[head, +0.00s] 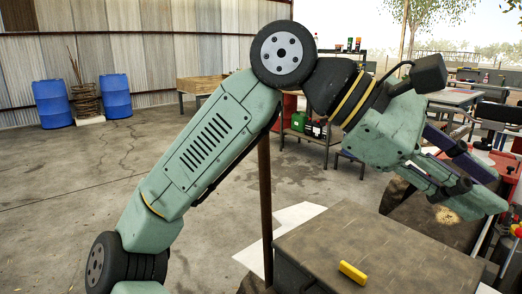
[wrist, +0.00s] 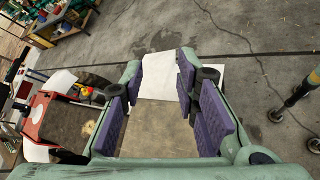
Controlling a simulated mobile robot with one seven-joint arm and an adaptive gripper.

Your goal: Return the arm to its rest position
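My green arm is raised and bent in the head view, its wrist reaching to the right. My gripper (head: 478,184) hangs out over the far right of a dark box top. The wrist view shows my gripper (wrist: 170,78) with its purple finger pads well apart and nothing between them. A yellow block (head: 352,272) lies on the box top (head: 385,240), apart from my gripper. The brown surface (wrist: 160,130) shows below the open fingers in the wrist view.
A thin brown post (head: 266,210) stands close beside my arm. White sheets (head: 298,215) lie on the floor behind the box. Red equipment (head: 510,170) stands at the right edge, near my gripper. Blue barrels (head: 116,96) stand far left. Open concrete floor (head: 60,200) lies left.

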